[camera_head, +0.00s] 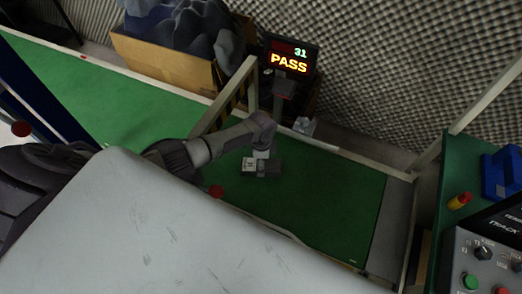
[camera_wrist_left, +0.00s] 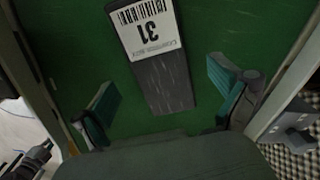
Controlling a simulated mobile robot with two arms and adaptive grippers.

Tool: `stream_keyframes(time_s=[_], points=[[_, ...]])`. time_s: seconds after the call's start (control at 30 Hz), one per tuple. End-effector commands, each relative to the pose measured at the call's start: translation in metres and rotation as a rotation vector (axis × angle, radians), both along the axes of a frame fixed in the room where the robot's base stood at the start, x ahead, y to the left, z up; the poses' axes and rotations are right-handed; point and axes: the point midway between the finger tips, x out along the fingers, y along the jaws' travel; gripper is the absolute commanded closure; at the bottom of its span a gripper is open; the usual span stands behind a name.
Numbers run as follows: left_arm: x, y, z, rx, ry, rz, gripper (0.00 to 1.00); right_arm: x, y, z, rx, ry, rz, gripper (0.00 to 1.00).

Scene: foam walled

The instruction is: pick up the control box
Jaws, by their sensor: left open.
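The control box is a dark grey block with a white label reading 31. It lies on the green belt surface in the left wrist view (camera_wrist_left: 166,85) and shows small, partly covered by my arm, in the head view (camera_head: 270,169). My left gripper (camera_wrist_left: 165,80) is open, with one teal-padded finger on each side of the box and gaps between pads and box. In the head view my left gripper (camera_head: 262,153) is over the box. I cannot tell its exact height above the box. My right gripper is in neither view.
The green conveyor (camera_head: 330,205) has pale side rails and a frame post beside my arm. A cardboard box (camera_head: 165,65) stands at the back. A button panel (camera_head: 485,255) and green table (camera_head: 458,180) are at right.

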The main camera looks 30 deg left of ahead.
Motion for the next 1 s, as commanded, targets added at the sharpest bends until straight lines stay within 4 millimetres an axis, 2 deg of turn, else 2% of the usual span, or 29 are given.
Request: stream_keyframes(time_s=[0.1,0.2,0.5,1.0], points=[[-0.001,0.001,-0.022,0.000,0.001,0.001,0.02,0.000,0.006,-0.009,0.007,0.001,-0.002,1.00],[0.000,0.001,-0.032,0.000,0.000,0.001,0.02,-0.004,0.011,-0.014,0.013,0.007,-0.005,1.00],[-0.001,0.001,-0.035,0.000,0.000,0.001,0.02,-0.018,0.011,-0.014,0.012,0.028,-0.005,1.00],[0.000,0.002,-0.034,0.000,-0.001,0.001,0.85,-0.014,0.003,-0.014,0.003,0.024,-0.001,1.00]])
